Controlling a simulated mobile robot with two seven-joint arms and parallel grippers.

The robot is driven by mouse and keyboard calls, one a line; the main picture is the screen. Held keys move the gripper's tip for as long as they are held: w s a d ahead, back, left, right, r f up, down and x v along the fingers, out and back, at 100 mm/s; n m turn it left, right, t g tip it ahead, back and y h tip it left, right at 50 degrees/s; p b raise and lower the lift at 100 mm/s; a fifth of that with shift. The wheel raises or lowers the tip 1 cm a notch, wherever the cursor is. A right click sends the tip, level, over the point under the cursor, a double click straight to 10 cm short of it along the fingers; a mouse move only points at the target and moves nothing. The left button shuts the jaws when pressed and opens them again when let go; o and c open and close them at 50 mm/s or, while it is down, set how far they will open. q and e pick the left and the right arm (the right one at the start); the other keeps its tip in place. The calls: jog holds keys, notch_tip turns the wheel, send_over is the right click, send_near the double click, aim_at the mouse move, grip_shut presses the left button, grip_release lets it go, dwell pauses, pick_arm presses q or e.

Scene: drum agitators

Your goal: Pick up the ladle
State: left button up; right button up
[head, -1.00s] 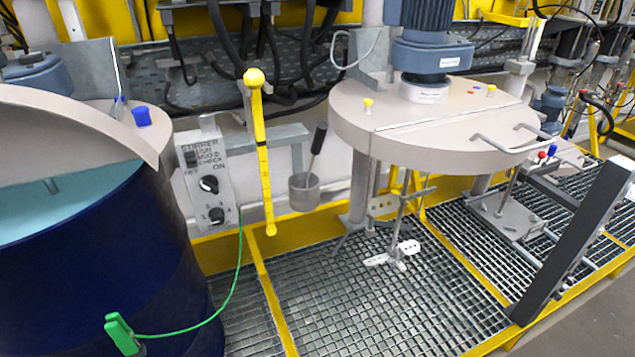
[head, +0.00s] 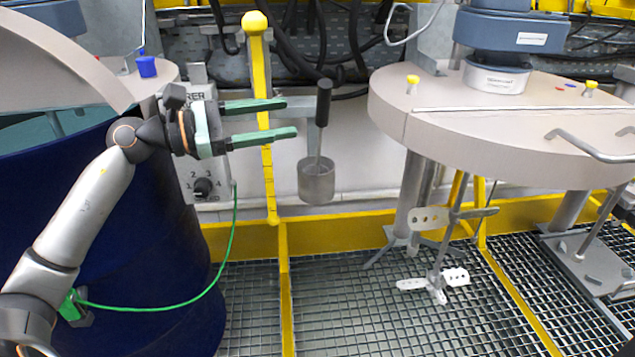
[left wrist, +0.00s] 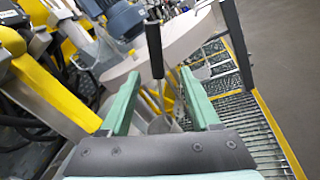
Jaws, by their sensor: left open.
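The ladle has a black handle (head: 323,103) and a grey metal cup (head: 316,181). It hangs upright from a grey bracket beside the yellow post. My left gripper (head: 283,118) is open and empty, its green fingers pointing right toward the handle. In the head view the fingertips end a little short of the handle and overlap the yellow post. In the left wrist view the black handle (left wrist: 154,50) stands between the lines of the two open fingers (left wrist: 158,88), beyond their tips. My right gripper does not show.
A yellow post (head: 266,170) with a ball top stands left of the ladle. A dark blue drum (head: 150,250) is at the left. A beige round lid (head: 480,125) with a motor and stirrer is at the right. Metal grating (head: 350,310) covers the floor.

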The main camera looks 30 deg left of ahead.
aim_at(318, 112)
pick_arm(q)
jog(key=p+x, duration=0.2)
jog(key=x, duration=0.3)
jog(key=shift+w+d+r, duration=0.1)
jog(key=shift+w+r, duration=0.05)
jog(key=shift+w+d, duration=0.35)
jog(key=p+x, duration=0.2)
jog(key=x, duration=0.3)
jog(key=shift+w+r, duration=0.15)
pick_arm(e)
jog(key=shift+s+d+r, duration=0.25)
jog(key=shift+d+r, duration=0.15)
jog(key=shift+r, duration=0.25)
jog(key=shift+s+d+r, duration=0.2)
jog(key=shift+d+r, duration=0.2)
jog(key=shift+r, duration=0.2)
pick_arm(q)
jog(key=shift+c, duration=0.2)
jog(key=c, duration=0.9)
grip_shut()
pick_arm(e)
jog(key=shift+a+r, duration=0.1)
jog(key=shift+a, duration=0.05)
